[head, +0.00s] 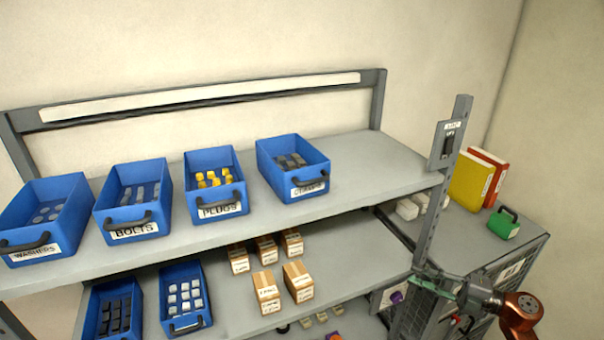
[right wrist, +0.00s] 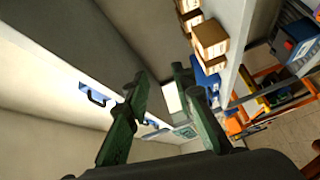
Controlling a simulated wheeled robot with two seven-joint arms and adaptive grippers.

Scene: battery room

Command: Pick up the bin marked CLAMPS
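The bin whose label seems to read CLAMPS (head: 292,168) is a blue open bin with dark grey pieces inside. It stands upright on the upper shelf, the rightmost in its row. Its black handle partly covers the label. My right gripper (head: 438,288) is at the lower right in the head view, by the shelf's right post, lower than the bin and apart from it. In the right wrist view, the green fingers of my right gripper (right wrist: 168,88) are spread with nothing between them. My left gripper is not in view.
Blue bins marked PLUGS (head: 216,184), BOLTS (head: 133,202) and WASHERS (head: 45,220) share the upper shelf (head: 370,165). The lower shelf holds more bins and cartons (head: 266,291). The grey post (head: 440,190) with a switch box stands right of the bin. The upper shelf is clear right of the bin.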

